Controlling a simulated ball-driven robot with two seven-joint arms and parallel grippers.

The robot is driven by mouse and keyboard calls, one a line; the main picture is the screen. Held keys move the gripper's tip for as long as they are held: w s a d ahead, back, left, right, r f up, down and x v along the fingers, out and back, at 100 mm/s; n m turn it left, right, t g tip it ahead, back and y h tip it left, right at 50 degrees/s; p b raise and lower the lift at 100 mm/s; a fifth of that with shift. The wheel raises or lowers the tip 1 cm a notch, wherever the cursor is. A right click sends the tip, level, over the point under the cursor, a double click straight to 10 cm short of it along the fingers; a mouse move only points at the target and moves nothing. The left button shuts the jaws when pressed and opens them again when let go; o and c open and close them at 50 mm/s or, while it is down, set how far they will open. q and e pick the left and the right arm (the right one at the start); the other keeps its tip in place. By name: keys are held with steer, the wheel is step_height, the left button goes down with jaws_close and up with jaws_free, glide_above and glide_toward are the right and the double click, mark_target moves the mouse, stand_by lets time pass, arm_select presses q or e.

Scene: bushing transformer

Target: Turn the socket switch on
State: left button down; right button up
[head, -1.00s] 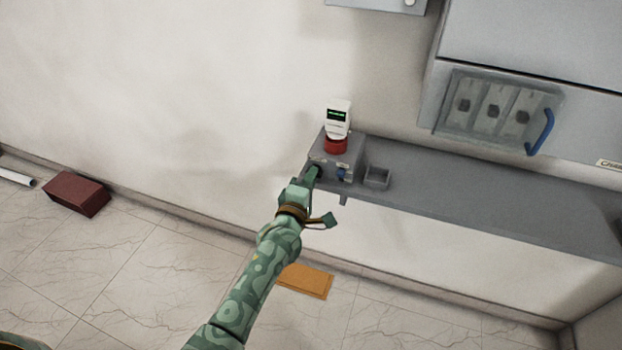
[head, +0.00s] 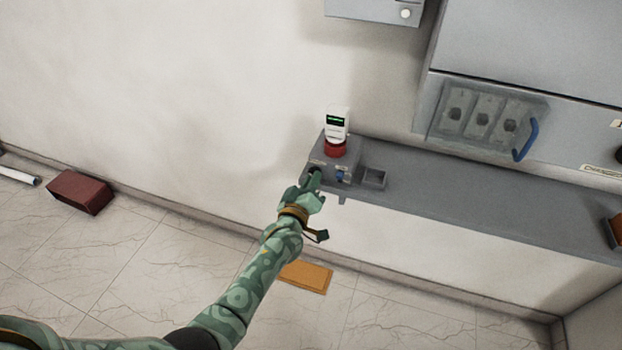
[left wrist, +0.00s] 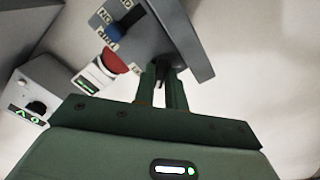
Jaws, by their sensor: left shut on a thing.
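A grey socket box (head: 327,153) stands on the left end of a grey shelf, with small labels on its face. A blue knob (head: 340,176) sits on the right of its face and also shows in the left wrist view (left wrist: 128,26). A black knob (left wrist: 160,72) is at the fingertips in the left wrist view. My left gripper (head: 315,178) is at the left of the box's face, shut on the black knob, which the fingers partly hide. I cannot tell which knob is the socket switch or read its setting. My right gripper is not in view.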

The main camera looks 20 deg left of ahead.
arm_select(q)
steer(key=shift+f+m+p, duration=0.1)
steer(key=shift+m+p, duration=0.4)
steer(key=shift+m, duration=3.6)
steer(key=c, duration=1.4)
jaws_free()
steer(key=shift+c, duration=0.2)
steer(key=s+p, duration=0.8)
steer(key=s, duration=0.8)
steer(key=shift+s+a, duration=0.2)
steer(key=shift+a, duration=0.1)
